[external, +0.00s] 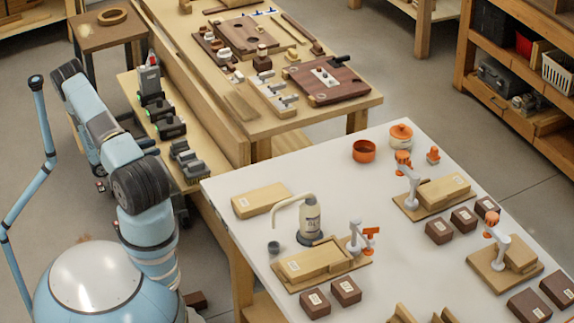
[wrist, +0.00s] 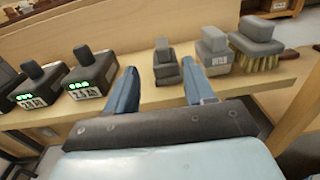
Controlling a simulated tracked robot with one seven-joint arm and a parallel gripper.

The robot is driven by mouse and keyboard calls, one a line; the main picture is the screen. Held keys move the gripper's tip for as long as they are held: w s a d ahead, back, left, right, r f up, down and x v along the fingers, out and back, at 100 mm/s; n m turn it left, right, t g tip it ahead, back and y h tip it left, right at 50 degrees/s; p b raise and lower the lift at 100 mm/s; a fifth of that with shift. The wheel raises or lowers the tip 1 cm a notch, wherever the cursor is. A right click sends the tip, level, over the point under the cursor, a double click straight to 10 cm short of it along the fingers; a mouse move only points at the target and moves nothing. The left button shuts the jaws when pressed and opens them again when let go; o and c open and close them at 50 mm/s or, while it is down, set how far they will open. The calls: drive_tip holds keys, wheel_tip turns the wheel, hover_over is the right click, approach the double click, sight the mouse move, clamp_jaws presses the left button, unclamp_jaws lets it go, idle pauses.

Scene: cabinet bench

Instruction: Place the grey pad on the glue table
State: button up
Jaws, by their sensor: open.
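Several grey handled blocks stand on the wooden shelf; I cannot tell for sure which is the grey pad. In the wrist view there is a small dark grey block (wrist: 166,72), a lighter grey block with a white label (wrist: 214,48), and a grey-topped brush (wrist: 258,40). The grey group also shows in the external view (external: 187,160). My gripper (wrist: 162,86) is open and empty in the wrist view, its fingers to either side of the dark grey block in the picture. It is not clear in the external view. The glue table (external: 385,225) is white and bears a glue bottle (external: 310,217).
Black devices with green lights (wrist: 90,72) stand left of the grey blocks on the shelf (wrist: 140,92). A wooden board rises behind them. The white table carries wooden blocks (external: 262,199), clamps, brown boxes and orange pots (external: 364,151). Its middle has free room.

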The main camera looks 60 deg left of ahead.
approach(184, 139)
drive_tip(key=w, duration=0.3)
drive_tip(key=w+f, duration=0.1)
drive_tip(key=shift+w+a, duration=0.3)
drive_tip(key=shift+a, duration=0.05)
drive_tip(key=shift+w+d+r, duration=0.1)
drive_tip(key=shift+w+d, duration=0.1)
drive_tip(key=shift+w, duration=1.15)
drive_tip(key=shift+w+d+r, duration=0.1)
drive_tip(key=shift+w+d, duration=0.05)
drive_tip(key=shift+w, duration=1.2)
drive_tip(key=shift+c, duration=0.2)
clamp_jaws()
